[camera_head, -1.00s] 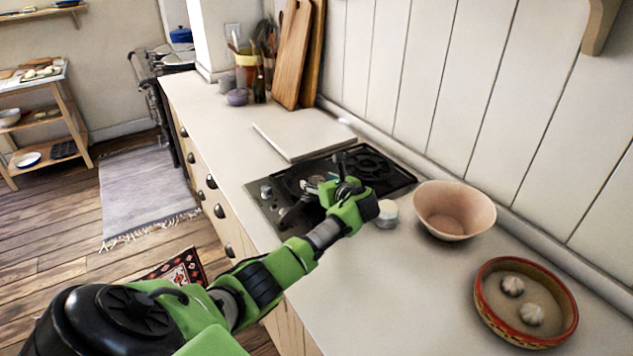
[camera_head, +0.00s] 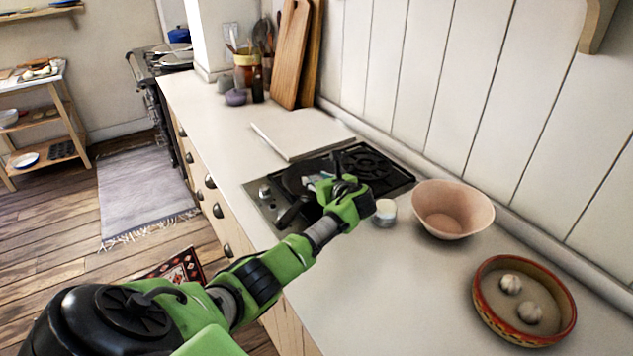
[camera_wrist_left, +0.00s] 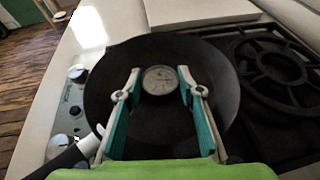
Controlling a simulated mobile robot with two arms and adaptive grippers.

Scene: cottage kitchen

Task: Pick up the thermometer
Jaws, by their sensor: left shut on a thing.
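The thermometer (camera_wrist_left: 160,80) has a round pale dial with a metal rim. In the left wrist view it sits between the two fingertips of my left gripper (camera_wrist_left: 161,84), which is shut on it. A dark frying pan (camera_wrist_left: 165,130) lies behind and below it; how far above the pan it is held, I cannot tell. In the head view my left gripper (camera_head: 322,182) is over the pan on the hob, and the wrist mostly hides the thermometer. My right gripper is not in view.
The gas hob (camera_head: 375,172) has a bare burner grate beside the pan. A white board (camera_head: 300,134) lies behind it. A small white jar (camera_head: 385,211), a pink bowl (camera_head: 452,212) and a red-rimmed dish (camera_head: 490,318) with garlic stand at right. The front counter is clear.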

